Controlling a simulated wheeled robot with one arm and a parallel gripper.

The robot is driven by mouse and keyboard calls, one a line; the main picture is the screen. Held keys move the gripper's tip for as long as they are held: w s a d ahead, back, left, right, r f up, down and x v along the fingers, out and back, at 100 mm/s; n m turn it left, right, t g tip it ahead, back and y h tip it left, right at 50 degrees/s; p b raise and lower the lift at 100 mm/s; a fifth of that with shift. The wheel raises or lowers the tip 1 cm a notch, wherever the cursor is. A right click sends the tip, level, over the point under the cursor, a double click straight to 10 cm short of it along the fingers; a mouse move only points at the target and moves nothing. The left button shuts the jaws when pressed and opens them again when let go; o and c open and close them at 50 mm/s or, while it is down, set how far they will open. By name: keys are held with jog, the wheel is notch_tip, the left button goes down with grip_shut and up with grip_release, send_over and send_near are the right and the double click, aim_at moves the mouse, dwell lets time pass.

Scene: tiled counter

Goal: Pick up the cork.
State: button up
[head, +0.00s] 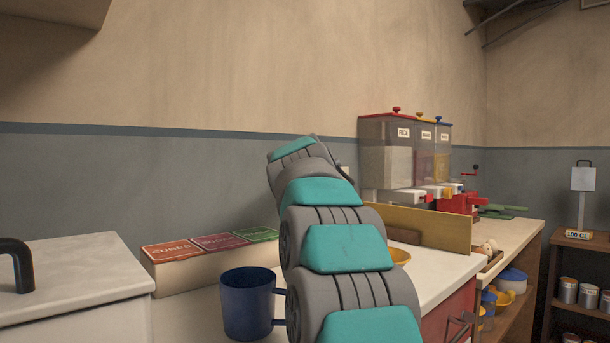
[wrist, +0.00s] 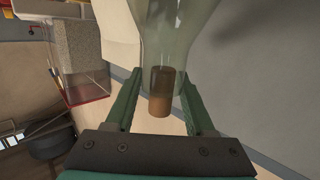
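In the wrist view, a brown cork (wrist: 160,93) sits in the narrow end of a clear greenish glass bottle (wrist: 178,35), with its lighter end sticking out toward my gripper. My gripper (wrist: 159,80) is open, with one green finger on each side of the cork and bottle neck. Gaps show between the cork and both fingers. I cannot tell whether a fingertip touches the glass. In the head view, my arm hides the gripper, the cork and the bottle.
In the head view, a blue mug (head: 247,303) stands close left of my arm, before a box with coloured labels (head: 200,255). A wooden board (head: 430,228) and dispensers (head: 388,160) stand to the right. A grey wall (wrist: 260,70) is near the bottle.

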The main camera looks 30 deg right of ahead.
grip_shut()
dwell(0.4)
jog(key=shift+r, duration=0.15)
